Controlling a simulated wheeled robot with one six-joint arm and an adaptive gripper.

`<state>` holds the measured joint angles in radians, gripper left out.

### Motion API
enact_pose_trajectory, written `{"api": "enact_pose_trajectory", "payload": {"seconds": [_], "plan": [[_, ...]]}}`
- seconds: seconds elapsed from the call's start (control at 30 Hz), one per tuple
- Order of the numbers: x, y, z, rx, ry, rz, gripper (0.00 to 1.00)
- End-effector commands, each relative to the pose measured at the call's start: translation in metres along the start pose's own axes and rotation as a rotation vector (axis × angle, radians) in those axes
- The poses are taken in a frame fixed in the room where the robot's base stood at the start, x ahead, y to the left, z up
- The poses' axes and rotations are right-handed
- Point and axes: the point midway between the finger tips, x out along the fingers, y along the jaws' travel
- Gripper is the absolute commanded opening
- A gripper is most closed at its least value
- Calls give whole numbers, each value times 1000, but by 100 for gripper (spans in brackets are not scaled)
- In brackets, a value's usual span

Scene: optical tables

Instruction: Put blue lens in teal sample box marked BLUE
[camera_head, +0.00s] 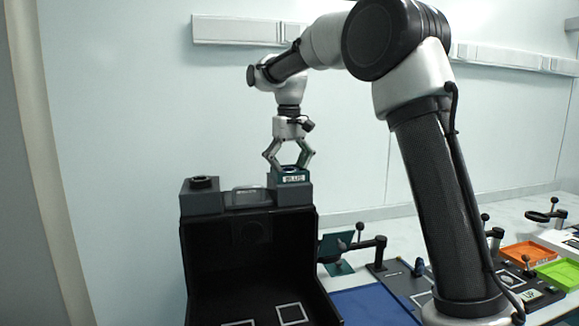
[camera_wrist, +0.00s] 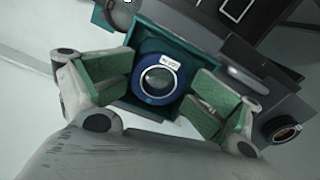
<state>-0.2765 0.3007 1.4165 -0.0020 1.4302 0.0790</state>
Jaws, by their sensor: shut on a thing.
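The blue lens (camera_wrist: 140,88) is a blue ring around clear glass with a small white label on its rim. In the wrist view it sits within the outline of the teal sample box (camera_wrist: 116,104). In the head view the teal box (camera_head: 276,179) stands on a dark pedestal, with a BLUE label on its front. My gripper (camera_head: 289,168) points straight down at the box top. In the wrist view the green finger pads of my gripper (camera_wrist: 161,85) are shut on the lens from both sides. The lens's underside and its contact with the box floor are hidden.
The pedestal is part of a black open cabinet (camera_head: 247,250), with a dark round piece (camera_head: 203,182) on its left corner. Orange (camera_head: 528,254) and green (camera_head: 560,272) trays, a blue mat (camera_head: 370,305) and post-mounted holders (camera_head: 365,245) lie to the right.

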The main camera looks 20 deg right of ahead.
Motion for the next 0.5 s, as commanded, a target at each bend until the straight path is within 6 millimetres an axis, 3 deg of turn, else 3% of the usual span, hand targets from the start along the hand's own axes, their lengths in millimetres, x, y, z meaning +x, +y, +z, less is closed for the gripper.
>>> {"api": "enact_pose_trajectory", "payload": {"seconds": [0.27,0.5], "plan": [[-9,1,-1,1,2,1,74],[-62,1,-2,0,7,1,74]]}}
